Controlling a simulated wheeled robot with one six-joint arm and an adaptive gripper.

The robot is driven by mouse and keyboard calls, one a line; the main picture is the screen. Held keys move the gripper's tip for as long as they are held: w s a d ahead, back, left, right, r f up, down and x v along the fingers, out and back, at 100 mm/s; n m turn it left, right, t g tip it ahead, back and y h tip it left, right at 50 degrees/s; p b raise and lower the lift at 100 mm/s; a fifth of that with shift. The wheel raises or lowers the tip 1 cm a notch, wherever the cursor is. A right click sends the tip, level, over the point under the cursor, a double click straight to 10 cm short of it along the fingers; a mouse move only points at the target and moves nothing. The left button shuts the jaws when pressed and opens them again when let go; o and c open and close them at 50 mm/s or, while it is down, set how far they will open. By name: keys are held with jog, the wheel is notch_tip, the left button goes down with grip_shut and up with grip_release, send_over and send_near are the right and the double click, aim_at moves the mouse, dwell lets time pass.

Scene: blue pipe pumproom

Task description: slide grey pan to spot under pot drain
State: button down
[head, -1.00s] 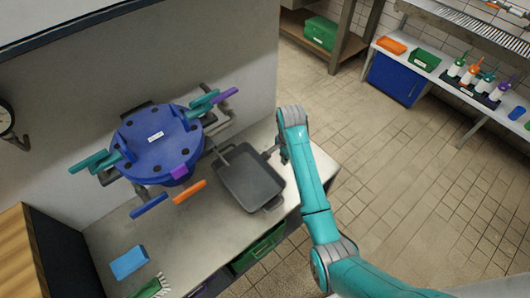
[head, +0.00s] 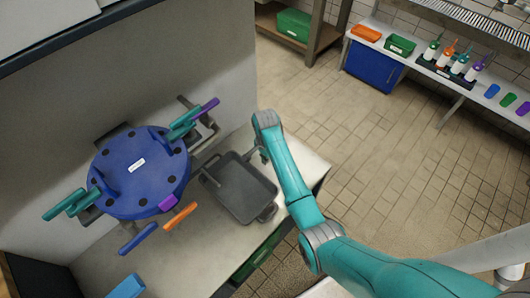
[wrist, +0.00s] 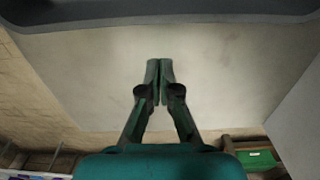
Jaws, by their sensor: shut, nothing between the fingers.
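The grey pan (head: 238,190), rectangular with a handle at each end, sits on the pale counter, right of the blue pot (head: 145,170). The pot has several coloured handles or levers around it. A thin grey drain pipe (head: 209,176) from the pot's side reaches the pan's left corner; whether it ends over the pan is unclear. My gripper (head: 264,155) is low by the pan's far right side, partly hidden by my arm. In the wrist view my gripper (wrist: 159,66) is shut and empty, and a dark grey edge, likely the pan (wrist: 160,15), lies ahead of the fingertips, apart from them.
The counter (head: 300,172) has bare room right of the pan and ends at an edge there. A wall stands behind the pot. A blue block (head: 126,287) lies at the front left. Bottles (head: 446,55) and bins stand on a far bench across the tiled floor.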

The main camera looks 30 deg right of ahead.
jog(key=shift+f, duration=0.85)
jog(key=shift+s+a, duration=0.2)
jog(key=shift+a, duration=0.35)
jog(key=shift+s+a, duration=0.15)
jog(key=shift+a, duration=0.35)
jog(key=shift+s+a, duration=0.3)
jog(key=shift+a, duration=0.55)
jog(key=shift+a, duration=0.1)
jog(key=s+a, duration=0.2)
jog(key=a, duration=0.5)
jog(key=s+a, duration=0.2)
jog(key=a, duration=0.5)
jog(key=s+a, duration=0.3)
jog(key=a, duration=0.4)
